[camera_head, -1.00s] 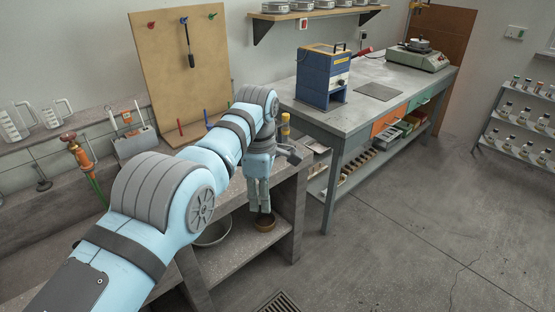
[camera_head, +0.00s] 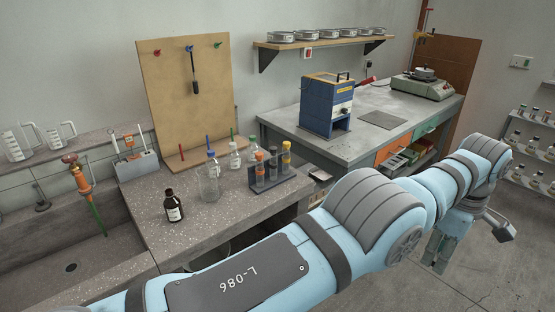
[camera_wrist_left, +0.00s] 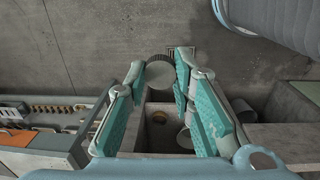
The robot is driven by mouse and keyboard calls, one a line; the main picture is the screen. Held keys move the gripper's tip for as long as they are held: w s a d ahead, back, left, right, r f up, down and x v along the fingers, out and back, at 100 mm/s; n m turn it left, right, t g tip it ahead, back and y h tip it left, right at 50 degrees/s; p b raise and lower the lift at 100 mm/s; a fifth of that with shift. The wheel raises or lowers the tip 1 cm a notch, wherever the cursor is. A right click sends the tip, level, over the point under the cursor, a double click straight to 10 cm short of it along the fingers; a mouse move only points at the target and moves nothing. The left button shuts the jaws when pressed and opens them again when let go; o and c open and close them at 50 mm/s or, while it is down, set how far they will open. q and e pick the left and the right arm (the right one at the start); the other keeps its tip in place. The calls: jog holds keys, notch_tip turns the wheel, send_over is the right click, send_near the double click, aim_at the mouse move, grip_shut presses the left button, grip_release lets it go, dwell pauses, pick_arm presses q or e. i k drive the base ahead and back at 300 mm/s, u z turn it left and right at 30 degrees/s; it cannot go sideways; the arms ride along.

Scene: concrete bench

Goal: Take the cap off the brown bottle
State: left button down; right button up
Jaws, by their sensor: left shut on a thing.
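The brown bottle (camera_head: 173,208) stands upright on the stone bench at the left in the head view. It has a white label and a narrow dark top; whether that top is bare neck is too small to tell. My left gripper (camera_head: 437,258) is far to the right of the bottle, over the floor. In the left wrist view its fingers are shut on a round cap (camera_wrist_left: 160,74) with a dark ribbed rim and a grey face. The cap is hidden in the head view. My right gripper is not in view.
A clear bottle with a blue cap (camera_head: 210,180), a green-capped bottle (camera_head: 234,157) and a tube rack (camera_head: 272,180) stand right of the brown bottle. A sink (camera_head: 75,255) lies to the left. A blue device (camera_head: 327,108) stands on the far bench.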

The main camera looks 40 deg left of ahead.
aim_at(172, 204)
jog(key=z, duration=0.05)
jog(key=i, duration=2.3)
jog(key=u, duration=2.45)
jog(key=i, duration=0.5)
jog(key=u, duration=0.05)
